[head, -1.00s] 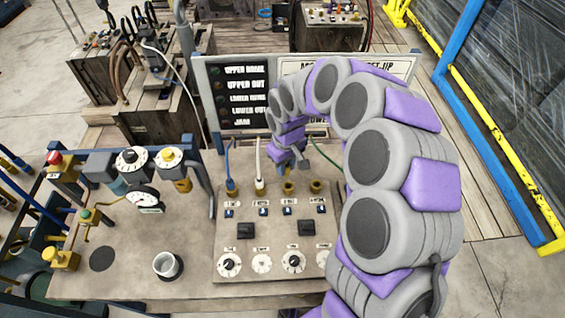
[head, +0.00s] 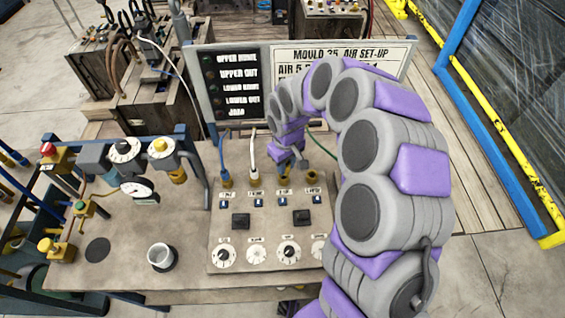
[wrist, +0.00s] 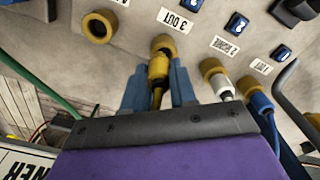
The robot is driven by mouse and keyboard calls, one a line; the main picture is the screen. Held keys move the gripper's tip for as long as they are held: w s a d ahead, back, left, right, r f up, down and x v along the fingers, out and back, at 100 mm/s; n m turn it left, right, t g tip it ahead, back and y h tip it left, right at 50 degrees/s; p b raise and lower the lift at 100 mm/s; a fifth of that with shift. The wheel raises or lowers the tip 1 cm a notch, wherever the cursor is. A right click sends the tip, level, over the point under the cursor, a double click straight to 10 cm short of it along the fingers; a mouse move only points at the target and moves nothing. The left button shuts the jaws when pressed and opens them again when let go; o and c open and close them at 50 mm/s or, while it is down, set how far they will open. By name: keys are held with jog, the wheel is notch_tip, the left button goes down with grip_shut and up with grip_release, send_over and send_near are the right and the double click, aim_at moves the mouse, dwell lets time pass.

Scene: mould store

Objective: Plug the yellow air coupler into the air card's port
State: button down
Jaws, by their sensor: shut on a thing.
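In the head view my gripper (head: 291,163) is low over the third port and the coupler is mostly hidden. The fourth port (head: 314,176) is empty.
A white coupler (wrist: 221,88) and a blue coupler (wrist: 261,102) occupy the two neighbouring ports. Switches and dials (head: 289,250) fill the panel front. A gauge and valves (head: 137,187) and a cup (head: 160,256) stand at left.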

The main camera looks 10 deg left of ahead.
jog(key=shift+s+a+f+p, duration=0.1)
jog(key=shift+a+p, duration=0.05)
jog(key=shift+a, duration=0.4)
jog(key=shift+a+f+p, duration=0.1)
jog(key=shift+a+p, duration=0.05)
jog(key=shift+a, duration=0.4)
jog(key=shift+d+r, duration=0.1)
jog(key=shift+d, duration=0.5)
jog(key=shift+a, duration=0.15)
jog(key=shift+a, duration=0.2)
jog(key=shift+d, duration=0.35)
jog(key=shift+f, duration=0.4)
jog(key=shift+d+f+p, duration=0.15)
jog(key=shift+f+p, duration=0.15)
jog(key=shift+p, duration=0.15)
